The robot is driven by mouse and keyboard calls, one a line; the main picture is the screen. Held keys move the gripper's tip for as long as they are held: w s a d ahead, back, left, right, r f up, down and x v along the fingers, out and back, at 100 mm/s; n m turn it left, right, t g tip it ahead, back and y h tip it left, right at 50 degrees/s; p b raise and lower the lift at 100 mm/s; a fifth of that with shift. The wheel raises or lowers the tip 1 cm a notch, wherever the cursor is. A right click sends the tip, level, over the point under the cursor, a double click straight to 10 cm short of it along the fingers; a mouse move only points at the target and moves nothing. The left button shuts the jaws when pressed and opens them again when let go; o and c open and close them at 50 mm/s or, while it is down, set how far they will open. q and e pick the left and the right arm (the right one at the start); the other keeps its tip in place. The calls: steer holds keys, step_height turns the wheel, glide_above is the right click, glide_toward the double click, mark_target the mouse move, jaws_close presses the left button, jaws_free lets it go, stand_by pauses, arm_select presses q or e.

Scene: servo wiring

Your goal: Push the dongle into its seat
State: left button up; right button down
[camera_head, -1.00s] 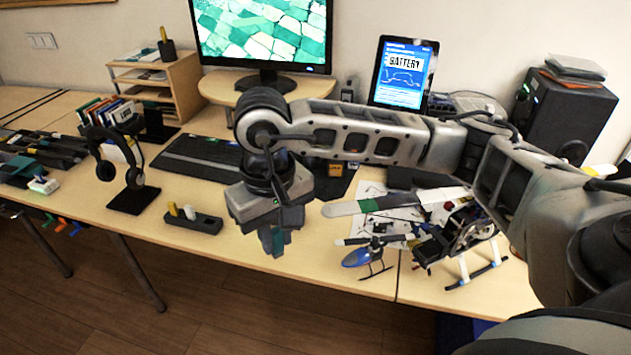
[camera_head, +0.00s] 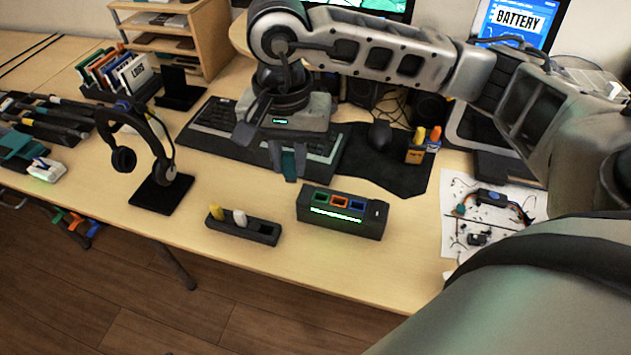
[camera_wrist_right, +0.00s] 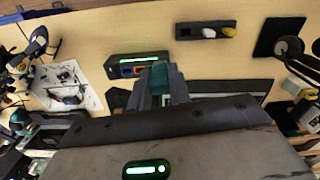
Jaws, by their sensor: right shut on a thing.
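My right gripper (camera_head: 289,172) comes down over the desk just behind and left of a dark dock (camera_head: 343,214). It is shut on a small teal piece, apparently the dongle (camera_head: 288,162), which also shows at the fingertips in the right wrist view (camera_wrist_right: 167,84). The dock has a green slot (camera_head: 321,197), an orange slot (camera_head: 339,201) and a blue slot (camera_head: 356,205). A green strip glows on its front. In the right wrist view the fingers cover the dock's right end, so the green slot is hidden there. My left gripper is not in view.
A dark rack (camera_head: 242,228) with yellow and white dongles stands left of the dock. A headphone stand (camera_head: 160,194), a keyboard (camera_head: 215,128) and a mouse (camera_head: 379,135) are nearby. A printed sheet (camera_head: 480,206) lies to the right. Bare desk lies in front of the dock.

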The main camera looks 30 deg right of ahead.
steer(key=m, duration=0.3)
steer(key=m+b, duration=0.8)
steer(key=m, duration=2.7)
glide_toward(342, 212)
steer(key=w, duration=0.1)
steer(key=w+a+f, duration=0.1)
steer(key=w, duration=0.1)
steer(key=w+a, duration=0.1)
steer(key=shift+w+a+f, duration=0.2)
steer(key=shift+w+f, duration=0.1)
steer(key=shift+w, duration=0.1)
steer(key=shift+w+d+f, duration=0.2)
steer(key=shift+d+f, duration=0.05)
steer(key=shift+f, duration=0.2)
steer(key=f, duration=0.3)
steer(key=shift+w+d+f, duration=0.1)
steer(key=shift+d, duration=0.15)
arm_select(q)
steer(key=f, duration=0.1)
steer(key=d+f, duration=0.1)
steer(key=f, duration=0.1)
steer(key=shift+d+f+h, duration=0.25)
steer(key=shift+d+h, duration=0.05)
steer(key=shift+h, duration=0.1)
arm_select(e)
steer(key=shift+f, duration=0.2)
